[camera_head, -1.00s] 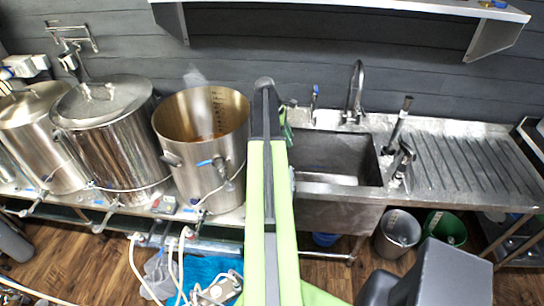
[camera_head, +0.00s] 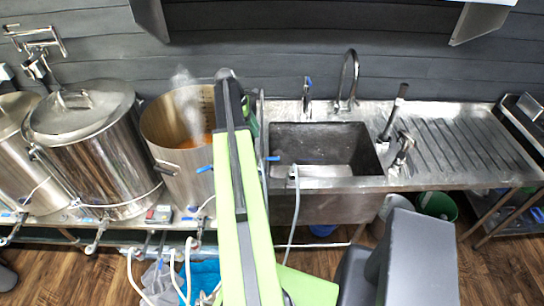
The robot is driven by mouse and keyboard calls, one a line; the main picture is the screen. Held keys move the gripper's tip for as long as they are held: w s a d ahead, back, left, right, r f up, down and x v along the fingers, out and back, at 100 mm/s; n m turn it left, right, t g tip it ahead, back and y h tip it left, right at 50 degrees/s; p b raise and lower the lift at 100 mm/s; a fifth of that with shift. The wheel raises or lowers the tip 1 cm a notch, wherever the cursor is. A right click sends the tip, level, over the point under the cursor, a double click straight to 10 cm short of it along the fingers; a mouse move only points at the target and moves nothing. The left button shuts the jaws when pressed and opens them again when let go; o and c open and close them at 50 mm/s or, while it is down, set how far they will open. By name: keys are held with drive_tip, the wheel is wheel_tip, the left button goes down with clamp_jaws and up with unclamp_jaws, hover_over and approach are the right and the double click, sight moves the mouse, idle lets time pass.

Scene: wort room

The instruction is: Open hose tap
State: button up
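A small upright tap with a blue handle (camera_head: 308,88) stands at the back left of the sink, left of the tall curved faucet (camera_head: 350,78). A pale hose (camera_head: 295,212) hangs over the sink's front edge, near a small blue lever (camera_head: 271,158). I cannot tell which of these is the hose tap. My arm reaches up from the bottom of the view to the left of the sink. My gripper (camera_head: 226,76) is at its far dark end, by the rim of the open steaming kettle and left of the blue-handled tap. Its fingers cannot be made out.
The open kettle (camera_head: 174,120) with a blue-lever valve (camera_head: 205,169) stands left of my arm, beside a lidded kettle (camera_head: 95,150). The steel sink (camera_head: 320,150) has a ribbed drainboard (camera_head: 455,150) at its right. A shelf bracket (camera_head: 476,24) hangs above.

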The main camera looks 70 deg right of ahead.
sight(275, 158)
drive_tip(key=b+x, duration=1.6)
drive_tip(key=x, duration=0.2)
drive_tip(key=shift+s+r, duration=0.15)
drive_tip(key=shift+s, duration=0.05)
drive_tip(key=shift+r, duration=0.15)
drive_tip(key=shift+c, duration=0.3)
clamp_jaws()
drive_tip(key=shift+a, duration=0.15)
drive_tip(key=shift+a, duration=0.2)
drive_tip(key=shift+d, duration=0.3)
